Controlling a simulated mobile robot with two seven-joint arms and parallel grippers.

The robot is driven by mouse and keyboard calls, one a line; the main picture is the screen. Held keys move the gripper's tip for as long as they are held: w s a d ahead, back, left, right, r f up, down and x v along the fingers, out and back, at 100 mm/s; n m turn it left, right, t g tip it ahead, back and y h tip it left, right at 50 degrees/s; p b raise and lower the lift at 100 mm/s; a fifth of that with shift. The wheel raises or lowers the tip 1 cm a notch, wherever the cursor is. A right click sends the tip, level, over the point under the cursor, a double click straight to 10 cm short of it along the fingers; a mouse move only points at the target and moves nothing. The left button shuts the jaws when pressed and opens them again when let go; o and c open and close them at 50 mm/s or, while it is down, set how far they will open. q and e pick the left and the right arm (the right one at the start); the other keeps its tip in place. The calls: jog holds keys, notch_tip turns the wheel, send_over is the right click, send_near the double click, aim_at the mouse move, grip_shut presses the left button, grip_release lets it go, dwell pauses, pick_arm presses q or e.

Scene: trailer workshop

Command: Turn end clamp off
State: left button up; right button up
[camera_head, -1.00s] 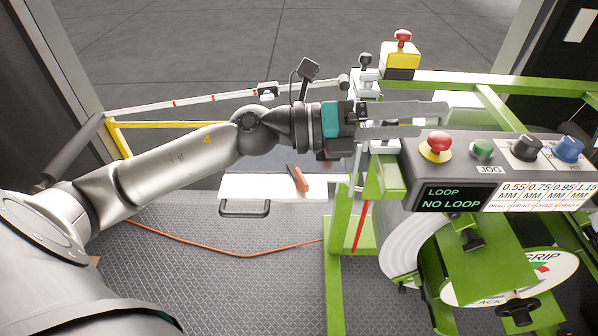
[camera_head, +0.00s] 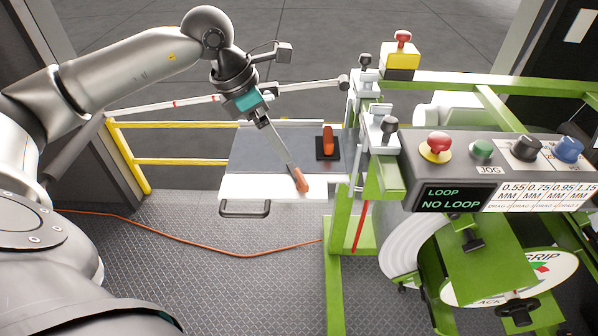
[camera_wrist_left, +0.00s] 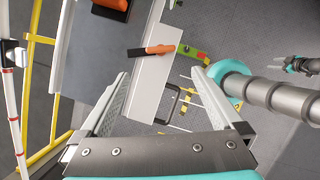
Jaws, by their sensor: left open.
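Two metal clamps with black knobs sit on the green frame, a rear one (camera_head: 366,62) and a nearer one (camera_head: 389,126); I cannot tell which is the end clamp. An orange lever on a black base (camera_head: 328,142) stands on the grey table top, left of them. My left gripper (camera_head: 292,172) is open and empty, pointing down over the table's front edge, apart from the clamps. In the left wrist view its spread fingers (camera_wrist_left: 160,76) frame the white edge and an orange-handled tool (camera_wrist_left: 160,49). A small gripper, apparently my right (camera_wrist_left: 298,65), shows at the right there, too small to read.
The orange-handled tool (camera_head: 301,180) lies on the white table front (camera_head: 258,187). A control box (camera_head: 450,165) with red, green, black and blue controls stands to the right. A yellow rail (camera_head: 180,161) runs at the left. An orange cable (camera_head: 200,244) crosses the floor.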

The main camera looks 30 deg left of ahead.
aim_at(301, 177)
pick_arm(q)
jog(key=x, duration=1.3)
jog(key=shift+d, duration=0.1)
jog(key=shift+c, duration=0.2)
jog(key=c, duration=1.2)
